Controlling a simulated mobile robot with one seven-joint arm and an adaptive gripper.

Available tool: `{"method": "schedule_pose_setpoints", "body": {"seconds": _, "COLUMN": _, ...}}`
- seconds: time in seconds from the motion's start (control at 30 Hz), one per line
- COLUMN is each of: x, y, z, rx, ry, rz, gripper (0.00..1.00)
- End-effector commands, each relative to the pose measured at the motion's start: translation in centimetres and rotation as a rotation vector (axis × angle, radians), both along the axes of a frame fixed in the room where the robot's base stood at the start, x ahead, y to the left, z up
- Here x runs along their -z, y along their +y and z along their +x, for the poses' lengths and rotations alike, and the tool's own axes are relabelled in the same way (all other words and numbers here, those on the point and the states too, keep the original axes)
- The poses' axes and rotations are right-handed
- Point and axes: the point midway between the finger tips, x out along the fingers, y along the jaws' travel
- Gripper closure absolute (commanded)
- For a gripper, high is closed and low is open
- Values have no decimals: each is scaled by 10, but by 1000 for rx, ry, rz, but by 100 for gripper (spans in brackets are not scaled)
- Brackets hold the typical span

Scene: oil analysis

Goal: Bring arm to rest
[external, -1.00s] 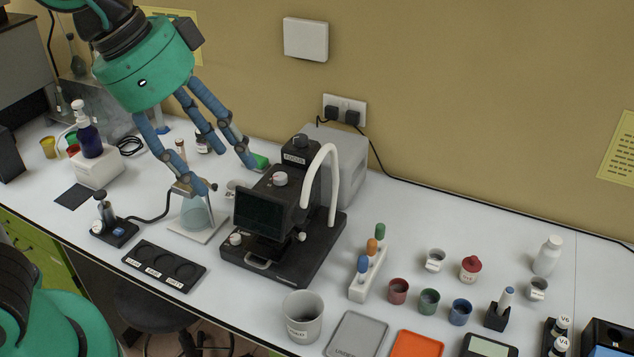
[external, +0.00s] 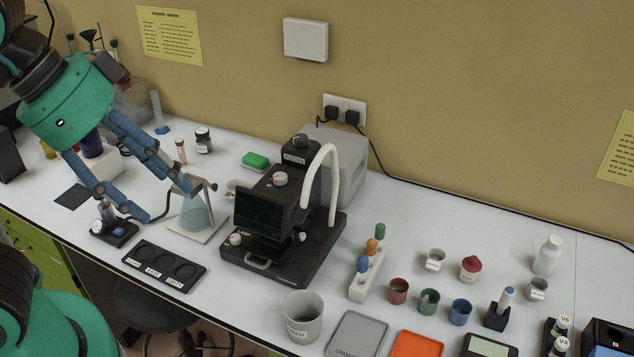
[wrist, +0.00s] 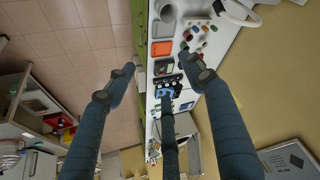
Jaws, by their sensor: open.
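My gripper (external: 160,205) has blue jointed fingers under a green wrist housing. In the external view it hangs over the left part of the white bench, with its fingers spread and nothing between them. One fingertip lies in line with the small black stand at the bench's front left, and another with the top of the flask stand; I cannot tell whether they touch. In the wrist view the spread fingers (wrist: 170,85) also show, with the bench, floor and wall beyond them.
A flask on a stand (external: 196,215) and a black microscope-like instrument (external: 275,225) are right of my gripper. A black three-well tray (external: 165,267) lies near the front edge. A small black stand (external: 113,232) is at left. Cups and vials fill the right side.

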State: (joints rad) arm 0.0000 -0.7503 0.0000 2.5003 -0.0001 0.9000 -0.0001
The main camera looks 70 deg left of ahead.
Motion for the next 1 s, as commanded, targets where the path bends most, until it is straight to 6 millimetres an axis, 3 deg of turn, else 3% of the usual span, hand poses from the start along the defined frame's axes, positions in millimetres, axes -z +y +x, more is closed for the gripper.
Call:
{"method": "schedule_pose_setpoints", "body": {"seconds": 0.27, "x": 27, "y": 0, "z": 0, "rx": 0, "ry": 0, "rz": 0, "gripper": 47}}
{"method": "schedule_pose_setpoints", "body": {"seconds": 0.7, "x": 102, "y": 0, "z": 0, "rx": 0, "ry": 0, "rz": 0, "gripper": 47}}
{"method": "schedule_pose_setpoints", "body": {"seconds": 1.0, "x": 123, "y": 0, "z": 0, "rx": 0, "ry": 0, "rz": 0, "gripper": 47}}
